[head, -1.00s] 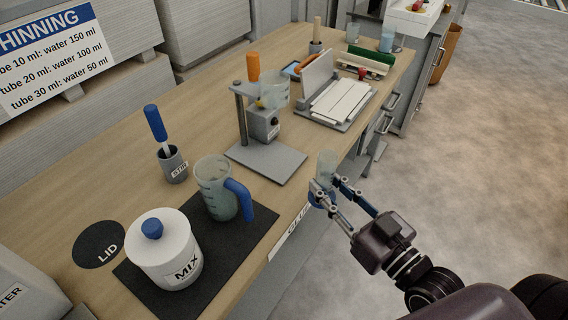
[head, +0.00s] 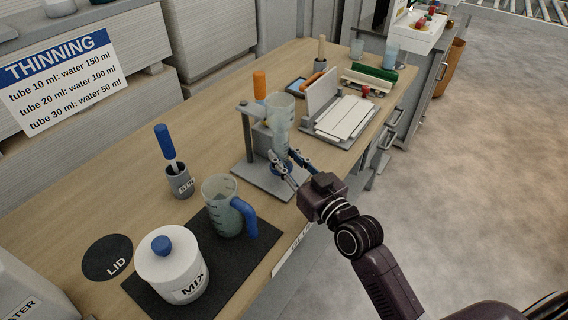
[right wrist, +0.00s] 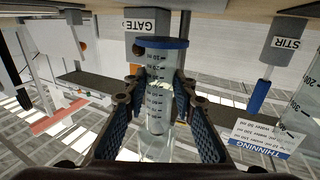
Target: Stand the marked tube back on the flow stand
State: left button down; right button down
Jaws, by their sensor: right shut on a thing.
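The marked tube (head: 280,143) is clear with dark graduations and a blue foot. It is upright over the base plate of the flow stand (head: 249,181), below the stand's clear cup (head: 279,107). In the right wrist view the picture is inverted; the tube (right wrist: 157,98) is between the two finger pads, beside the GATE block (right wrist: 143,23). I cannot tell whether the foot touches the plate. My left gripper is not in view.
A jug with a blue handle (head: 222,209) and a MIX pot (head: 171,269) stand on a dark mat. A STIR holder (head: 181,184) with a blue-handled stirrer is left of the stand. A rack with white strips (head: 345,118) stands behind it to the right.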

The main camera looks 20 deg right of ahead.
jog(key=shift+w+f, duration=0.15)
jog(key=shift+w, duration=0.05)
jog(key=shift+f, duration=1.6)
jog(key=shift+s, duration=0.1)
jog(key=c, duration=1.6)
grip_release()
jog(key=shift+f, duration=0.15)
jog(key=shift+r, duration=0.3)
jog(key=v, duration=0.5)
jog(key=b+v, duration=0.1)
jog(key=v, duration=0.4)
jog(key=shift+s+f+b, duration=0.2)
jog(key=shift+s+b, duration=0.1)
jog(key=shift+s, duration=0.05)
jog(key=shift+s+d+r, duration=0.1)
jog(key=shift+s+d, duration=0.1)
jog(key=shift+s, duration=0.45)
